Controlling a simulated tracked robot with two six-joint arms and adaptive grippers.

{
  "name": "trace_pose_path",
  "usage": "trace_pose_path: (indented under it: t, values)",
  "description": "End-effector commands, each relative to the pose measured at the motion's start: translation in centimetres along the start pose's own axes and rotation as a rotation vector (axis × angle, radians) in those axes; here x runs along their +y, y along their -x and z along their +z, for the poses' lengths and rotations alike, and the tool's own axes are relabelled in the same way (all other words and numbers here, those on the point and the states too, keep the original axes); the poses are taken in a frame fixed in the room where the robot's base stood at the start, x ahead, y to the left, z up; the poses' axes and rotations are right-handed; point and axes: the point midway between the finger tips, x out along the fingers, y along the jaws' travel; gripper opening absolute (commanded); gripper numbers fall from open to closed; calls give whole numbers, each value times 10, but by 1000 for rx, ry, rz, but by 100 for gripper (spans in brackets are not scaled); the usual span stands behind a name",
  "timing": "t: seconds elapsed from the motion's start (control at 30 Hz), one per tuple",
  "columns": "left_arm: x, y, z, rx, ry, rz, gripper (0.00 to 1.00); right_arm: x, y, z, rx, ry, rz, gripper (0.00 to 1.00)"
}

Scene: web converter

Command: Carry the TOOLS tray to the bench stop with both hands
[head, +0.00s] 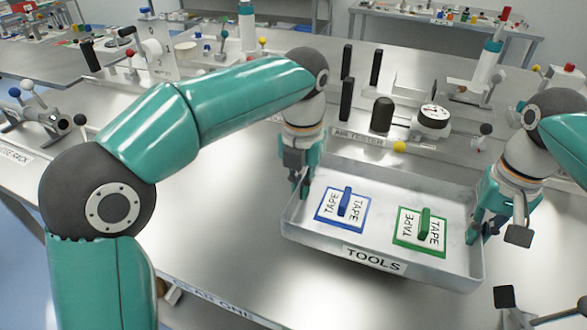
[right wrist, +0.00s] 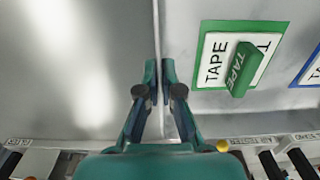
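The TOOLS tray (head: 376,261) is a shallow grey metal tray with a TOOLS label on its front wall. In it lie a blue-framed TAPE card (head: 329,212) and a green-framed TAPE card (head: 408,243), each with a block-like handle. My left gripper (head: 301,190) is at the tray's left wall, its fingers closed on the rim. My right gripper (head: 485,232) is at the right wall; in the right wrist view its fingers (right wrist: 159,72) pinch the thin wall from both sides. I cannot tell whether the tray's underside touches the bench. I cannot pick out the bench stop.
Behind the tray stand black posts (head: 347,98), a dial gauge (head: 433,117) and a yellow ball knob (head: 399,146) beside the AIR TESTER label (head: 358,138). A dark bracket (head: 506,300) is at the lower right. The bench left of the tray (head: 220,225) is clear.

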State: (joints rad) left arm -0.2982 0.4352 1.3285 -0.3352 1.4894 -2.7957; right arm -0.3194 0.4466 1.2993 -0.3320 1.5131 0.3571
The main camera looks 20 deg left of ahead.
Motion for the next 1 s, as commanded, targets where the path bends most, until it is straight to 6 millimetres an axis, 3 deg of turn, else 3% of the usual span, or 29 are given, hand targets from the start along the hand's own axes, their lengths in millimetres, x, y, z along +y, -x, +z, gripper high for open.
trace_pose_path:
  t: [0.37,1.0]
  values:
    - [0,-12,0,-2,0,0,0,0,-12,0,1,-1,0,0]
    - [-1,-52,0,-2,-1,-1,0,1,-52,0,1,-2,-1,0]
